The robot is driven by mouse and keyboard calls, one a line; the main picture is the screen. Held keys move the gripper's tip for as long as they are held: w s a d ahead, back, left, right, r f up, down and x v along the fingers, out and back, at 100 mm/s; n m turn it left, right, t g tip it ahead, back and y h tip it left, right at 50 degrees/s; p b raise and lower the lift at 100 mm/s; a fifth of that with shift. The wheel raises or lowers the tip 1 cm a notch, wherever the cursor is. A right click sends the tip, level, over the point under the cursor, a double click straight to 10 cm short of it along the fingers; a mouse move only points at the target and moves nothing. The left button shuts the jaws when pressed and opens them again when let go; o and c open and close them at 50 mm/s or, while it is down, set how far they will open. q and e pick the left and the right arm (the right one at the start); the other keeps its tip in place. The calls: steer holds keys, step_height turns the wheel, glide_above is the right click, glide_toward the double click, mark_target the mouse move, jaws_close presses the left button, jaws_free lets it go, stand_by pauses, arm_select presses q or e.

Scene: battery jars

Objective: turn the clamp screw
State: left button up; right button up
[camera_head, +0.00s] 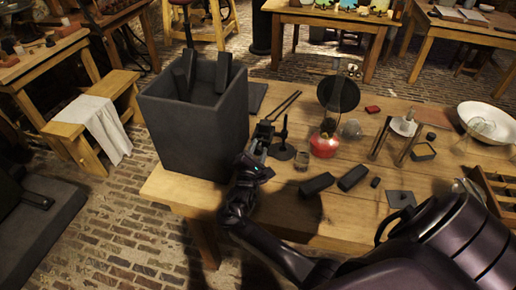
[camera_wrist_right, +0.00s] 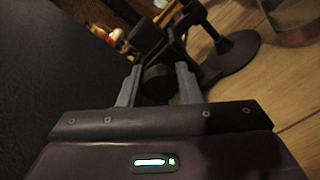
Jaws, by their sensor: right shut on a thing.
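My right gripper (camera_head: 250,160) reaches in beside the right side of the tall dark open box (camera_head: 195,125). In the right wrist view its two grey fingers (camera_wrist_right: 158,86) are shut on a dark round knob (camera_wrist_right: 157,84), the clamp screw's end as far as I can tell. The dark clamp body (camera_wrist_right: 150,38) rises behind the knob, and its lower part is hidden. In the head view the gripper and wrist cover most of the clamp. My left gripper is not in view.
A black stand (camera_head: 283,148) with a round base is close to the right gripper. The dark box walls off the left.

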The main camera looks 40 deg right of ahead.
steer(key=shift+m, duration=0.6)
steer(key=o, duration=1)
steer(key=shift+v, duration=3.9)
